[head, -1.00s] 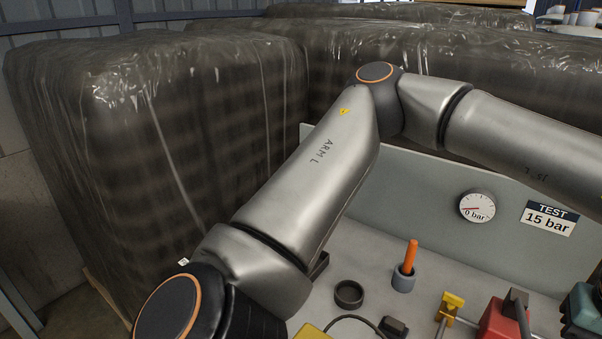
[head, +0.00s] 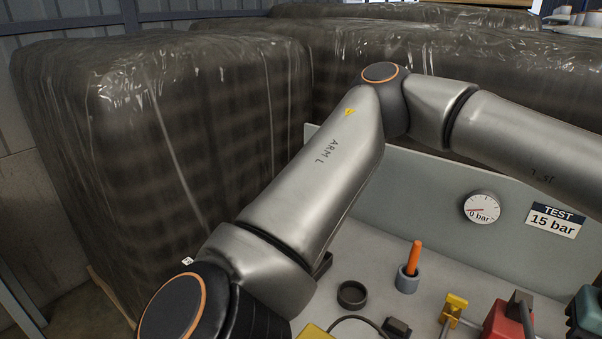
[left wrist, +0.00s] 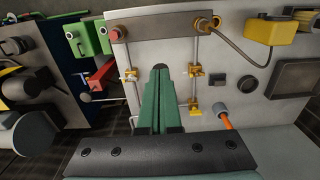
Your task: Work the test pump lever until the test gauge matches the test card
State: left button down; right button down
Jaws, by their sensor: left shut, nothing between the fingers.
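The round white test gauge (head: 482,207) is on the grey back panel in the head view. It is labelled 0 bar and its red needle points left. The test card (head: 554,220) right of it reads 15 bar. A red body with a dark handle (head: 497,320) is cut off at the bottom edge; I cannot tell whether it is the pump. A red part (left wrist: 101,76) shows left of my gripper in the left wrist view. My left gripper (left wrist: 160,70), with green fingers, is shut and empty over the bench fittings, touching nothing that I can make out. My right gripper is not in view.
An orange stick stands in a grey cup (head: 408,280), beside a dark ring (head: 352,295). Yellow fittings (left wrist: 193,106) and pipes flank my fingers. Wrapped stacks (head: 150,130) stand behind and left. My left arm crosses the head view, hiding part of the bench.

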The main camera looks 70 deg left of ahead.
pick_arm(q)
jog(key=shift+f, duration=0.1)
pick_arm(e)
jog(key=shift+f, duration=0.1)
